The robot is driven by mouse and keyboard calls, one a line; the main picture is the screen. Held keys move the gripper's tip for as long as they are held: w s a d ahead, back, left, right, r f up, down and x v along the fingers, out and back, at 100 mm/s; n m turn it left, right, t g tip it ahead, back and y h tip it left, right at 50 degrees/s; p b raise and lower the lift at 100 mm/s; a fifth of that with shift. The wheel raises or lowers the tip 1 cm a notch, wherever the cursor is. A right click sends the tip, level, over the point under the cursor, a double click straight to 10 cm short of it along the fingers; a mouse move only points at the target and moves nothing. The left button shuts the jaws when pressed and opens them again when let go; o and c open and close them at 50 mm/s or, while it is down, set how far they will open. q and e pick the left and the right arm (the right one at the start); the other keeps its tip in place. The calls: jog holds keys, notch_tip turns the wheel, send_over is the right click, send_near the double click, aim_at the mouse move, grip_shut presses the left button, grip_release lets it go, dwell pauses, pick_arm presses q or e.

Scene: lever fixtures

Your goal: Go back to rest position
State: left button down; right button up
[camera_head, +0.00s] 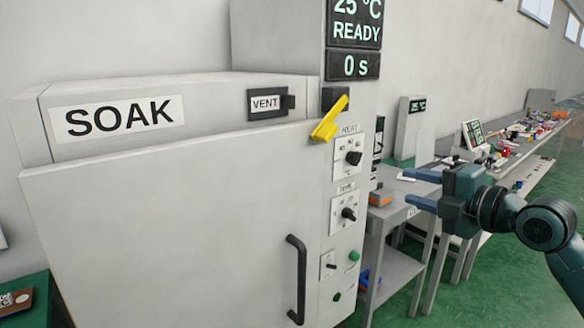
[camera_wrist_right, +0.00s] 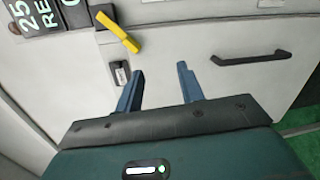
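My right gripper (camera_head: 421,190) is at the right of the head view, to the right of the grey SOAK cabinet (camera_head: 160,210) and apart from it. Its two blue fingers are spread, with nothing between them. In the wrist view the right gripper (camera_wrist_right: 160,80) also shows open, pointing at the cabinet front. A yellow lever (camera_head: 329,120) sits near the top of the control panel, tilted up to the right; it also shows in the wrist view (camera_wrist_right: 118,32), clear of the fingers. My left gripper is in neither view.
The cabinet has a black door handle (camera_head: 298,280) and knobs (camera_head: 353,158). A display reads 25 °C, READY, 0 S. A grey cart (camera_head: 393,212) stands behind the gripper. A long bench with many small items (camera_head: 520,135) runs to the back right. Green floor (camera_head: 500,285) is open at lower right.

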jog(key=s+a+f+m+g+h+p, duration=0.1)
jog(key=s+a+f+m, duration=0.3)
jog(key=f, duration=0.8)
jog(key=s+f+m+h, duration=0.1)
jog(key=s+f+m, duration=0.1)
jog(key=f+m, duration=0.7)
jog(key=s+a+f+m+g+h+p, duration=0.1)
jog(key=s+a+f+m+g+h, duration=0.1)
jog(key=s+f+m, duration=0.8)
jog(key=s+a+f+h, duration=0.1)
jog(key=s+a+f, duration=0.1)
jog(key=s+f, duration=0.6)
jog(key=shift+s+f+h+p, duration=0.25)
jog(key=shift+s+h+p, duration=0.15)
jog(key=shift+s, duration=1.1)
